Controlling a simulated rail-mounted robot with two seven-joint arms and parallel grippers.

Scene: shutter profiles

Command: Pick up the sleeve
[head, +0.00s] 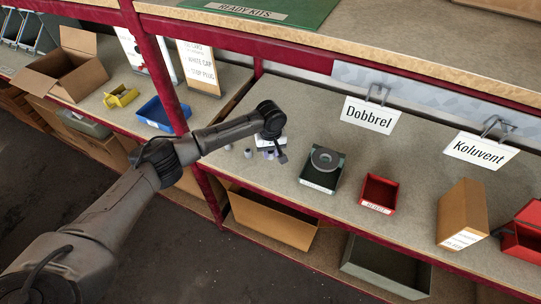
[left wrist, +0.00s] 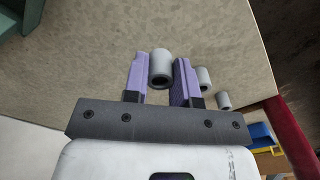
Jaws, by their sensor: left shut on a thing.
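My left gripper (head: 270,153) is over the shelf, left of the dark green box; in the left wrist view its two purple fingers (left wrist: 160,80) are shut on a grey hollow sleeve (left wrist: 161,64). I cannot tell whether the held sleeve touches the shelf. Two more grey sleeves stand in a row to the right in that view, a nearer one (left wrist: 204,78) and a smaller-looking one (left wrist: 224,101). In the head view these loose sleeves show left of the gripper, one close (head: 248,153) and one farther (head: 228,147). My right gripper is out of view.
The dark green box (head: 318,183) bears a grey ring (head: 325,158). A red bin (head: 379,191), a cardboard box (head: 462,212) and hanging signs "Dobbrel" (head: 369,114) and "Koluvent" (head: 481,151) are to the right. A red post (head: 160,75) and blue bin (head: 163,113) are left.

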